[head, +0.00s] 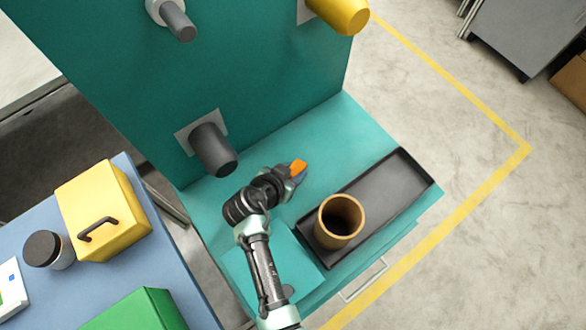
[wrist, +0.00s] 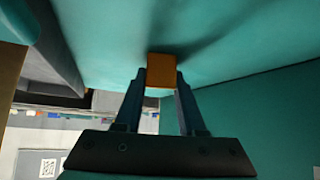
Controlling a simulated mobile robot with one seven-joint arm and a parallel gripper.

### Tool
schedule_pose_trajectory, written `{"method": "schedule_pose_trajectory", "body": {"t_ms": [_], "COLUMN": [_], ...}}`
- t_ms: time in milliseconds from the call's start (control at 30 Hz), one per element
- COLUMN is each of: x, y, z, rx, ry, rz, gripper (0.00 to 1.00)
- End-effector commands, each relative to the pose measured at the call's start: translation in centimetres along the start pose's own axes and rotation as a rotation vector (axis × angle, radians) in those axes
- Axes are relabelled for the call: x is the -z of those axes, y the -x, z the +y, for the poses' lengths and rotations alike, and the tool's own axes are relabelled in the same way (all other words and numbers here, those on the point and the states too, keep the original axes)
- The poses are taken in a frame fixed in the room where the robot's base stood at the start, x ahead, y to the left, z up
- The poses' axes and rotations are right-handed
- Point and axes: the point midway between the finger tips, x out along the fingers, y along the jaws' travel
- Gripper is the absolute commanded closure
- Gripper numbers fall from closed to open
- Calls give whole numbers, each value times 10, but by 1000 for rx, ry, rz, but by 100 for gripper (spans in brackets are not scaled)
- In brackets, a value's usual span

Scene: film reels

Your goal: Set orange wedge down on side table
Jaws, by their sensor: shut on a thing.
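The orange wedge (head: 299,167) is pinched between the fingertips of my gripper (head: 292,175), over the teal bench surface to the left of the black tray. In the wrist view the wedge (wrist: 160,70) sits between the two finger ends of my gripper (wrist: 160,84), close to a teal surface with a dark shadow beside it. I cannot tell whether the wedge touches that surface. A blue-topped table (head: 188,283) stands at the left in the head view; the frames do not settle whether this is the side table.
A black tray (head: 402,180) holds an open tan cylinder (head: 340,220). A teal upright panel (head: 150,85) carries dark pegs (head: 213,150) and a yellow peg (head: 342,12). The blue table bears a yellow box (head: 103,210), a dark-lidded jar (head: 48,250) and a green box (head: 140,312).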

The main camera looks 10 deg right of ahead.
Motion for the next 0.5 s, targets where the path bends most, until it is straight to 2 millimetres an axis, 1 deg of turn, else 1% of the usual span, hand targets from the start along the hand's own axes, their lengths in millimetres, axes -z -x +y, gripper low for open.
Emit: {"method": "schedule_pose_trajectory", "body": {"t_ms": [100, 133, 267, 300, 500], "x": [-3, -2, -2, -2, -2], "y": [-3, -2, -2, -2, -2], "z": [0, 0, 0, 0, 0], "rx": [0, -1, -1, -1, -1], "ry": [0, 0, 0, 0, 0], "rz": [0, 0, -1, -1, -1], "gripper": [100, 56, 32, 31, 31]}}
